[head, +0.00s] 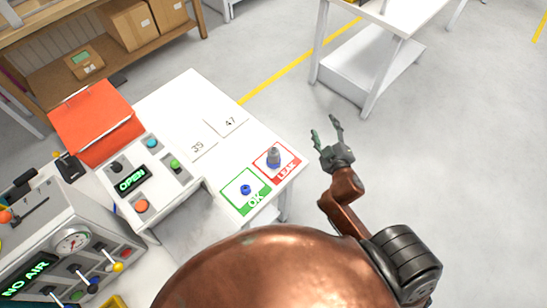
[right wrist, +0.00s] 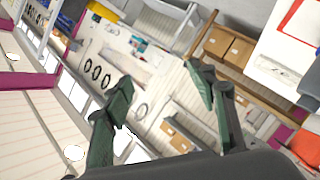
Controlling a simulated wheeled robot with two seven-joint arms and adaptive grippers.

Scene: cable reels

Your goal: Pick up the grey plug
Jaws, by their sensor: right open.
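The grey plug (head: 274,156) stands upright on the red-bordered LEAK card (head: 288,171), at the right end of the white table (head: 172,92) in the head view. My right gripper (head: 326,127) is to the right of the table, beyond its edge and apart from the plug. Its two green fingers are spread with nothing between them. The same open fingers show in the right wrist view (right wrist: 157,80), where I cannot make out the plug. My left gripper is not in view.
A blue plug (head: 245,188) sits on the green OK card (head: 257,201) near the grey one. A button panel reading OPEN (head: 131,180), an orange-red box (head: 96,123) and a gauge panel (head: 72,240) are at left. Open floor lies right of the table.

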